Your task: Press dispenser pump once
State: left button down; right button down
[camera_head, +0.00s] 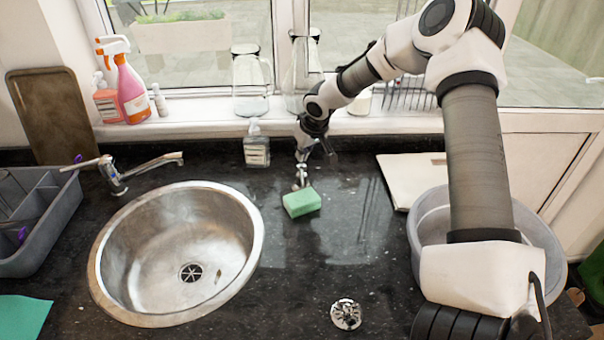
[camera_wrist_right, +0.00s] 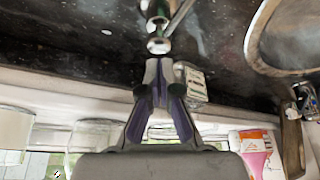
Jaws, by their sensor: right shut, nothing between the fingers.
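A small chrome dispenser pump (camera_head: 300,180) with a thin spout stands on the black counter behind the green sponge, partly hidden by my right gripper. It also shows in the wrist view (camera_wrist_right: 158,45), with its round top just beyond my fingertips. My right gripper (camera_head: 303,150) points down over it, shut and empty; in the wrist view its fingertips (camera_wrist_right: 158,68) are together. I cannot tell whether they touch the pump's top. A clear bottle with a white label (camera_head: 257,150) stands to the left of the gripper; its label shows in the wrist view (camera_wrist_right: 190,82). My left gripper is not in view.
A green sponge (camera_head: 301,202) lies just in front of the pump. The round steel sink (camera_head: 105,270) and tap (camera_head: 115,180) are to the left. A grey basin (camera_head: 545,250) stands at the right. Bottles and glass jars (camera_head: 250,85) line the windowsill behind.

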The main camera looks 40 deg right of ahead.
aim_at(302, 165)
jog(key=shift+f, duration=0.15)
dwell(0.5)
jog(key=shift+f+b, duration=1.3)
jog(key=shift+f, duration=0.2)
jog(key=shift+r+p, duration=1.2)
jog(key=shift+r, duration=0.35)
notch_tip(302, 165, up, 6)
jog(key=p, duration=0.4)
jog(key=shift+p, duration=0.3)
